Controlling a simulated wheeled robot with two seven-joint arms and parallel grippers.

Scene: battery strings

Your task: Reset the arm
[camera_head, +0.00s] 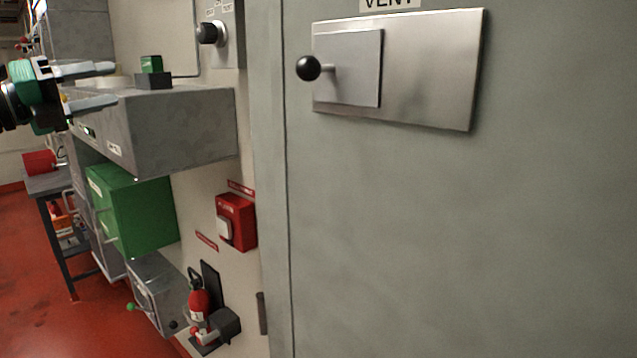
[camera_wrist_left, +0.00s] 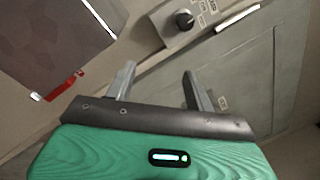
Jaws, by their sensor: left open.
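My left gripper (camera_head: 92,86) comes in from the left edge of the head view, green-bodied with two grey fingers spread apart. It is open and nothing shows between its fingers. It is in front of the grey wall box (camera_head: 170,125), near its top left edge. In the left wrist view the two fingers (camera_wrist_left: 155,85) stand apart over the green gripper body. My right gripper is not in view.
A grey door or panel with a metal vent plate (camera_head: 440,70) and black knob (camera_head: 308,68) fills the right. A green cabinet (camera_head: 140,210), a red alarm box (camera_head: 236,221) and a fire extinguisher (camera_head: 198,303) are on the wall. Red floor (camera_head: 40,290) is open at lower left.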

